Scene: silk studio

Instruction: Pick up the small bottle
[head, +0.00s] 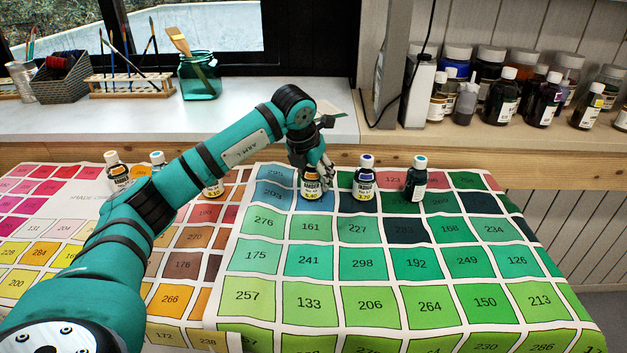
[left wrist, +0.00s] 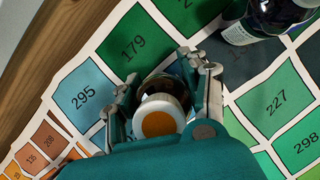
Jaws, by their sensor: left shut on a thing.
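My left gripper (head: 316,168) reaches down over the back part of the colour chart cloth. It is shut on a small bottle (head: 311,186) with a dark body and an orange-and-white label. In the left wrist view this bottle's white cap with an orange top (left wrist: 158,122) sits between the two fingers (left wrist: 160,100). The bottle is upright; I cannot tell whether its base touches the cloth. A similar bottle with a blue-topped cap (head: 364,178) stands to its right, apart from the gripper; a dark bottle also shows at the top right in the left wrist view (left wrist: 262,18). My right gripper is not in view.
A bottle with a teal-topped cap (head: 416,178) stands farther right. More small bottles (head: 117,172) stand at the left, partly behind my arm. A shelf of paint jars (head: 502,95) is at the back right. The chart's front is clear.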

